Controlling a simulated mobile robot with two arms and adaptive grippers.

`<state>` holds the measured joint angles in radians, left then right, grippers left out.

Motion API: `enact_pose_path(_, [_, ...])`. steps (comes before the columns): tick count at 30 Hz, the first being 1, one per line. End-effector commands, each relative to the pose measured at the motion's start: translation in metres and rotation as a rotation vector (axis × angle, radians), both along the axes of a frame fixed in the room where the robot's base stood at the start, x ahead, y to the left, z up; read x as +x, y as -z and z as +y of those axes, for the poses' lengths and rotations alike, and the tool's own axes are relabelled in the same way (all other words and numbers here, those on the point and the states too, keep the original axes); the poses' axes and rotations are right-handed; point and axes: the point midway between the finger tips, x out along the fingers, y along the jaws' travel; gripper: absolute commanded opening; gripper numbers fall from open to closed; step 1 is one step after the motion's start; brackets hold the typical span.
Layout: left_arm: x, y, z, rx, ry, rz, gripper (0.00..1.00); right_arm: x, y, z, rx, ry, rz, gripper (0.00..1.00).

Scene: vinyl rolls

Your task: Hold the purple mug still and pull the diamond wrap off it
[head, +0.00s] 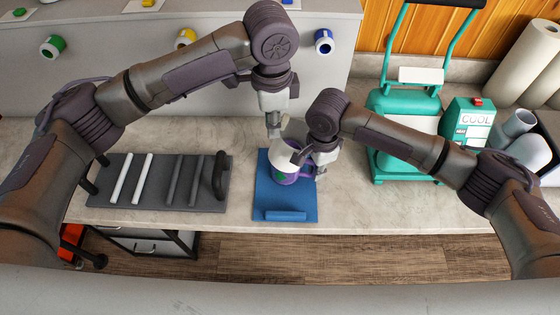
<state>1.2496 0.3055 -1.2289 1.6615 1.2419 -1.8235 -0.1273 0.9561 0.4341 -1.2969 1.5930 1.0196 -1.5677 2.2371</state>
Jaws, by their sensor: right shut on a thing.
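The purple mug (291,178) is on the blue mat (265,200), with a green patch on its front. A white curved piece (277,158), perhaps the wrap, shows at the mug's upper left; its diamond pattern cannot be made out. My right gripper (312,165) is at the mug's right side, shut on it, and partly hides it. My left gripper (273,129) points down just above and behind the mug, near the white piece. Its fingertips are too small to tell whether they are open or touch the piece.
A dark grey rack (205,197) with white and dark bars lies left of the mat. A teal press (400,103), a COOL box (467,125) and white rolls (528,55) stand at the right. The counter's front edge is just below the mat.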

Motion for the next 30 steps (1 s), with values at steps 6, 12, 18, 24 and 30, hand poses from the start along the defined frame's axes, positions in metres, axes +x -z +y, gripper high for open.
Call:
enact_pose_path(6, [0.000,0.001,0.000,0.001,0.000,0.000,0.27,-0.004,0.006,0.000,-0.004,-0.003,0.012,0.00])
enact_pose_path(12, [0.000,-0.005,0.000,0.000,-0.001,-0.001,0.27,-0.004,0.006,-0.001,-0.005,-0.003,0.012,0.00])
enact_pose_path(18, [-0.001,-0.033,-0.001,0.000,0.000,-0.003,0.27,-0.004,0.006,-0.001,-0.006,-0.002,0.011,0.00])
enact_pose_path(24, [-0.003,-0.063,-0.001,0.000,0.000,-0.004,0.27,-0.004,0.006,-0.001,-0.006,-0.002,0.011,0.00])
enact_pose_path(30, [-0.004,-0.078,-0.001,0.000,0.000,-0.002,0.27,-0.004,0.006,-0.001,-0.007,-0.001,0.011,0.00])
